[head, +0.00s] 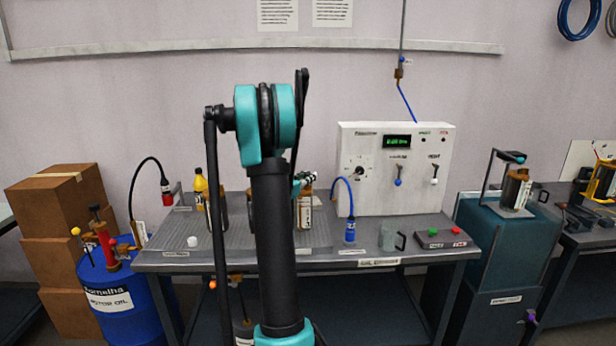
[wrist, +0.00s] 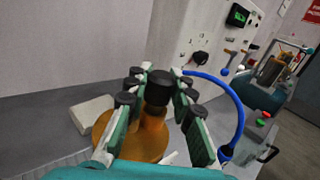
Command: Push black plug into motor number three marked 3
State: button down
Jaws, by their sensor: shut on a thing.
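In the wrist view, my gripper (wrist: 157,82) has its two green-and-white fingers, with black pads, on either side of an amber bottle (wrist: 152,122) topped by a black cap (wrist: 159,88). It is shut on the bottle near its neck, which is upright. In the head view, my arm hides most of the gripper; the brown bottle with a white label (head: 305,212) shows just right of the arm, over the bench. I cannot make out a motor marked 3 or a separate black plug in either view.
A blue hose with a blue nozzle (head: 350,231), a clear jug (head: 388,238) and a button box (head: 443,239) lie to the right. A yellow bottle (head: 201,186) stands left.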

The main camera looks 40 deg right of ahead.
jog(key=shift+f, duration=0.6)
jog(key=c, duration=1.2)
grip_release()
jog(key=shift+a, duration=0.1)
jog(key=v, duration=1.1)
jog(key=shift+s+a, duration=0.15)
jog(key=shift+a, duration=0.25)
